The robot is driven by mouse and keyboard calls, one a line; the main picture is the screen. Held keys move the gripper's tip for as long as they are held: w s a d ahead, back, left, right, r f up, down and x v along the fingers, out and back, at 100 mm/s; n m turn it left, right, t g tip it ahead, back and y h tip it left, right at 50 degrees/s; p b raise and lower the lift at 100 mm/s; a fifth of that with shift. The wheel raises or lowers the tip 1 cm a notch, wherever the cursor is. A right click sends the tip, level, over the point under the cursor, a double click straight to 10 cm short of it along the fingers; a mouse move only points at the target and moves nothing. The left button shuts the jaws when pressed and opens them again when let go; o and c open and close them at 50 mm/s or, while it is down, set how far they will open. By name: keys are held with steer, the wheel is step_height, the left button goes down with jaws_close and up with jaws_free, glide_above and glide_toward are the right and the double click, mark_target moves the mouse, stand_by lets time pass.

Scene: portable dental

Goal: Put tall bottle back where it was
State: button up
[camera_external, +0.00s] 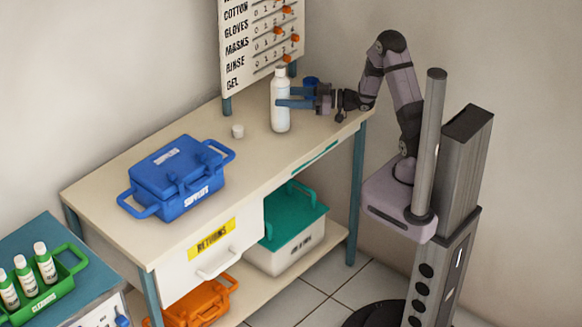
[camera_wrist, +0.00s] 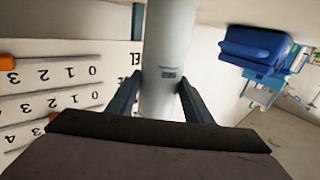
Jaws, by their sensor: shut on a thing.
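The tall bottle (camera_external: 280,107) is white and upright at the back right of the cream bench top (camera_external: 240,165). My gripper (camera_external: 290,104) is around it from the right, with blue fingers shut on its body. I cannot tell for sure whether its base touches the bench top.
A tally board (camera_external: 262,45) stands behind the bottle. A small white cup (camera_external: 237,131) is left of the bottle, and a blue container (camera_external: 310,82) is behind my gripper. A blue case (camera_external: 178,172) sits farther left. The bench top between case and bottle is mostly clear.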

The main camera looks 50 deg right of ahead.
steer(key=shift+f, duration=0.2)
steer(key=o, duration=1.2)
steer(key=shift+r, duration=0.1)
steer(key=shift+r, duration=0.2)
steer(key=b+v, duration=0.1)
steer(key=v, duration=1.1)
steer(key=shift+f, duration=0.1)
